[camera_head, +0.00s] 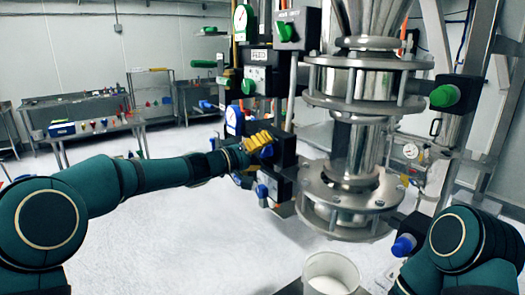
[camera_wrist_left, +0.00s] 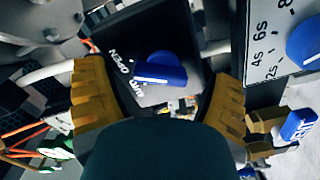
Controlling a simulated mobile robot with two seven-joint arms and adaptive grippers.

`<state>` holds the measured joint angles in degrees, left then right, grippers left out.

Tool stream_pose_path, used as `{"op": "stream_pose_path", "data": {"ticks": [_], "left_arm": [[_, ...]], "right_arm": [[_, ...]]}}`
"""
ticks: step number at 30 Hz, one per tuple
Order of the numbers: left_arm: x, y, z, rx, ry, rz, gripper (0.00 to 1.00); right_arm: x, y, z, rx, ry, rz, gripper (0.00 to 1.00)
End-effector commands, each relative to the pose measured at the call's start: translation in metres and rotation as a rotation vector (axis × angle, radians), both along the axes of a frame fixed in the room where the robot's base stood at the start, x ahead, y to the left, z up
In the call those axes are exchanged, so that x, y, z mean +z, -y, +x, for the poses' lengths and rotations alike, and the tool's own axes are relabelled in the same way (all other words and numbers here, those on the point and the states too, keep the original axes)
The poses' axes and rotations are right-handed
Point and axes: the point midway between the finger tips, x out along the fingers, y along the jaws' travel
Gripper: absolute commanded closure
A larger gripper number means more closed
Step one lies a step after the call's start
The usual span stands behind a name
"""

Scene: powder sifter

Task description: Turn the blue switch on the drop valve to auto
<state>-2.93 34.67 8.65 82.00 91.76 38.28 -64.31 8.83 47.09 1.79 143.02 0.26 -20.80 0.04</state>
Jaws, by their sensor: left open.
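The blue switch (camera_wrist_left: 160,68) sits on a dark box with a light label plate in the left wrist view. Its label reads OPEN at one side; the other wording is partly covered. The switch lies between the two yellow fingers of my left gripper (camera_wrist_left: 160,82), with visible gaps on both sides. In the head view my left gripper (camera_head: 260,143) is at the dark valve boxes left of the steel column, and it hides the switch there. The left gripper is open and empty. My right arm shows at the lower right, but its gripper is out of view.
The steel sifter column (camera_head: 355,150) stands to the right. Another blue knob (camera_head: 262,190) is below the gripper. A white bucket (camera_head: 330,272) is in front.

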Motion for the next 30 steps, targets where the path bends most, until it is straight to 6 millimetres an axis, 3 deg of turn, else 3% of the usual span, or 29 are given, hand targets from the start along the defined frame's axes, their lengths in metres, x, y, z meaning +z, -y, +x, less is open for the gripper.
{"op": "stream_pose_path", "data": {"ticks": [2, 8, 20, 30], "left_arm": [[0.000, 0.000, 0.000, 0.000, 0.000, 0.000, 0.17], [0.000, 0.000, 0.000, 0.000, 0.000, 0.000, 0.84], [-0.001, 0.000, 0.000, 0.000, -0.039, -0.030, 0.85], [-0.002, -0.002, 0.001, 0.001, -0.232, -0.171, 0.85]], "right_arm": [[0.000, 0.000, 0.000, 0.000, 0.000, 0.000, 1.00], [0.000, 0.000, 0.000, 0.000, 0.000, 0.000, 1.00], [-0.005, 0.000, 0.000, 0.000, 0.001, -0.001, 1.00], [-0.022, -0.001, 0.001, -0.001, 0.000, -0.004, 1.00]]}}
